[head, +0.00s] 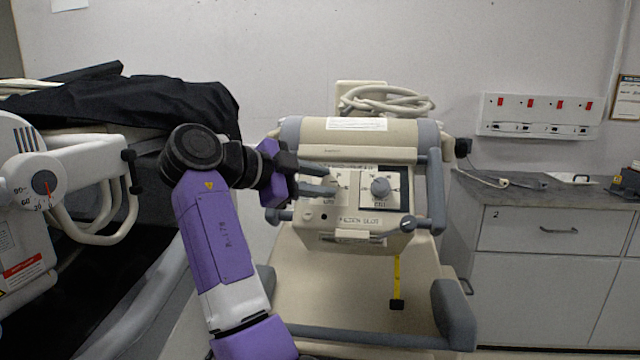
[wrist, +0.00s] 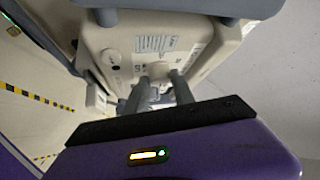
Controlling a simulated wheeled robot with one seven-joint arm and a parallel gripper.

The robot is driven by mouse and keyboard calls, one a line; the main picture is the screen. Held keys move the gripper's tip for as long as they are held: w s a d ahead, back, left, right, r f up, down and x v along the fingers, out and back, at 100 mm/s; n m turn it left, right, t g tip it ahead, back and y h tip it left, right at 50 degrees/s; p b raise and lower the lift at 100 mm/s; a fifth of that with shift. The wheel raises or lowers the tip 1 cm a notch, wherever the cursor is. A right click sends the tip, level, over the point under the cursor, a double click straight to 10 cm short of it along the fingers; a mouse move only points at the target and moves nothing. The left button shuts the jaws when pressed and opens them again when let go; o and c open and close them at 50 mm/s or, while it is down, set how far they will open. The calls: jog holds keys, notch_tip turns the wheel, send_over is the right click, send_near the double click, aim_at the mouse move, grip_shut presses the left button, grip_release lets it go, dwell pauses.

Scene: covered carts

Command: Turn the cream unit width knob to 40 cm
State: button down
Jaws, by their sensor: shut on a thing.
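The cream unit (head: 400,135) stands in the middle of the head view, with a control panel facing me. My gripper (head: 330,181) reaches in from the left, with its two fingers at the left part of the panel. It is shut on a pale knob there, mostly hidden by the fingers in the head view. In the wrist view the knob (wrist: 158,69) shows between the fingertips of my gripper (wrist: 160,83). A second, grey knob (head: 380,188) sits apart to the right on a white dial plate. The held knob's pointer and scale reading cannot be made out.
Grey bumper handles flank the panel, and a coiled cable (head: 385,101) lies on top of the unit. A white machine with a dial (head: 42,187) and a black cover (head: 150,100) stand at the left. A grey-topped cabinet (head: 545,245) stands at the right.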

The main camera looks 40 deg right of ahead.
jog(key=shift+m+y, duration=0.4)
jog(key=shift+m, duration=0.1)
jog(key=c, duration=1.1)
grip_release()
jog(key=shift+o, duration=0.2)
jog(key=shift+g, duration=0.3)
jog(key=v, duration=0.7)
jog(key=shift+a+p, duration=0.35)
jog(key=shift+p, duration=0.05)
jog(key=shift+r, duration=0.1)
